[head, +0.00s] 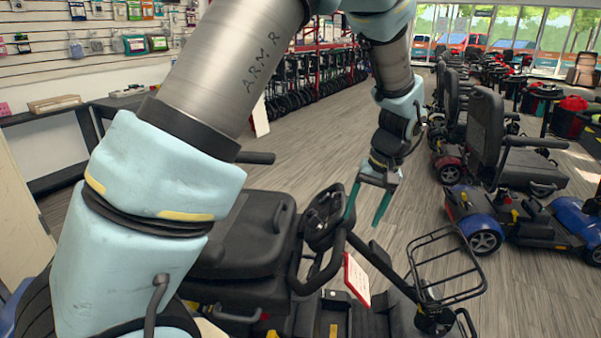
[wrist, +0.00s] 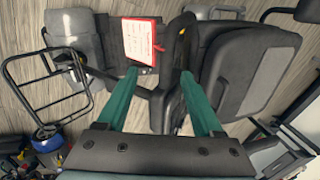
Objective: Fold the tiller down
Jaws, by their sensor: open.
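The scooter's tiller stands up from the front of the scooter and leans toward the seat. Its dark console (head: 326,208) and looped handlebar (head: 318,272) show in the head view, and its post (head: 383,262) runs down to the lower right. In the wrist view the handlebar (wrist: 183,40) is a dark loop near the right fingertip. A red-edged card (head: 357,279) hangs by the tiller and also shows in the wrist view (wrist: 141,40). My gripper (head: 365,217) is open, its green fingers pointing down beside the console. Nothing is clearly between the fingers (wrist: 159,78); contact cannot be told.
The scooter's black seat (head: 246,235) is left of the tiller, and a wire basket (head: 446,266) is at its front right. A blue scooter (head: 483,241) stands at right, with more in rows behind. Grey floor (head: 300,140) is clear behind the tiller.

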